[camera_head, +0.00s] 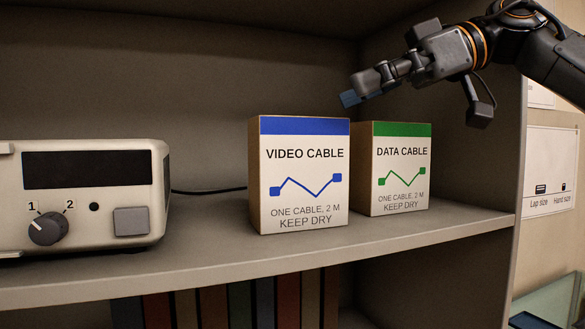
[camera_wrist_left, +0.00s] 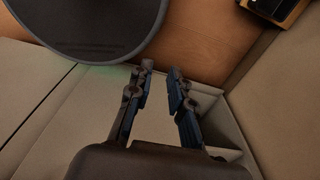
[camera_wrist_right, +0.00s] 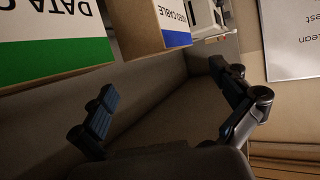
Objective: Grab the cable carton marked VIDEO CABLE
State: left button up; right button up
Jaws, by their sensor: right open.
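The VIDEO CABLE carton (camera_head: 304,205) is a brown box with a white front and a blue top band. It stands upright on the shelf in the head view. In the right wrist view it shows upside down (camera_wrist_right: 174,20), partly cut off at the top. My right gripper (camera_head: 352,95) is above the cartons, up and to the right of the VIDEO CABLE carton, apart from it. In the right wrist view its fingers are spread with nothing between them. My left gripper (camera_wrist_left: 160,80) shows only in its own wrist view, fingers apart and empty.
A DATA CABLE carton (camera_head: 400,193) with a green band stands close on the right of the VIDEO CABLE carton. A grey device (camera_head: 90,216) with a knob sits left on the shelf (camera_head: 210,265). Books (camera_head: 240,303) stand below. The shelf's side wall (camera_head: 508,140) is on the right.

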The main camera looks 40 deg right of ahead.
jog(key=p+x, duration=0.1)
jog(key=x, duration=0.1)
jog(key=p+x, duration=0.1)
jog(key=x, duration=0.1)
jog(key=shift+a+f, duration=0.2)
jog(key=shift+f, duration=0.1)
jog(key=shift+w+a+f, duration=0.25)
jog(key=shift+w+a, duration=0.05)
jog(key=shift+c, duration=0.4)
jog(key=shift+s, duration=0.15)
jog(key=c, duration=0.7)
pick_arm(q)
jog(key=shift+w+d+r, duration=0.1)
jog(key=shift+w+r, duration=0.75)
jog(key=shift+r, duration=0.25)
pick_arm(e)
grip_shut()
pick_arm(q)
jog(key=shift+f, duration=0.1)
pick_arm(e)
jog(key=shift+r, duration=0.1)
